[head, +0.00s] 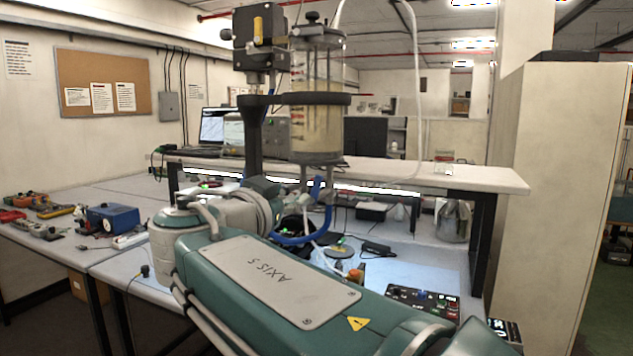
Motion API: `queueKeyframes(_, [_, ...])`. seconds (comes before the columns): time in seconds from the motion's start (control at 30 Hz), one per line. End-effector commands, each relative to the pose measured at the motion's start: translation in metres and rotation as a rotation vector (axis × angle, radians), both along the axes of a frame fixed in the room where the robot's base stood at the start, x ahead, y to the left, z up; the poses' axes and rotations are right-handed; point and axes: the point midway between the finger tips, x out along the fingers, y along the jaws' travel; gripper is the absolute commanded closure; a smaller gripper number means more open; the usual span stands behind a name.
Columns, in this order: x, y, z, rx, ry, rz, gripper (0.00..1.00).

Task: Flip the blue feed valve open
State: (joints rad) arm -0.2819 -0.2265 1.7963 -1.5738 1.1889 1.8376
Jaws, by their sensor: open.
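The sealed cylinder (318,105) is a clear upright vessel with a dark cap and a dark clamp ring, holding pale yellowish contents. Blue parts (325,192) show just below its base, with a curved blue piece (292,240) under them. Which of these is the feed valve's handle is too small to tell. My green arm reaches from the lower right to the left and bends back toward the cylinder. My dark gripper (294,226) is open, below the cylinder beside the blue parts. Its fingers are small and partly hidden by my arm. I cannot tell whether it touches the blue parts.
A dark stand (254,140) with a motor box (258,38) rises left of the cylinder. A raised white shelf (440,175) crosses behind. A control panel (422,300) sits lower right. A blue box (110,218) and tools lie on the left bench.

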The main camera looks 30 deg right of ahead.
Motion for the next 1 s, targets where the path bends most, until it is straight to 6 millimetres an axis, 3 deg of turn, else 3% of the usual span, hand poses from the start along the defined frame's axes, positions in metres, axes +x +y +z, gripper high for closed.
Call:
queueKeyframes(0.6, [0.058,-0.075,-0.001,-0.001,0.006,-0.004,0.44])
queueKeyframes(1.0, [0.064,-0.081,-0.001,0.0,0.005,-0.001,0.44])
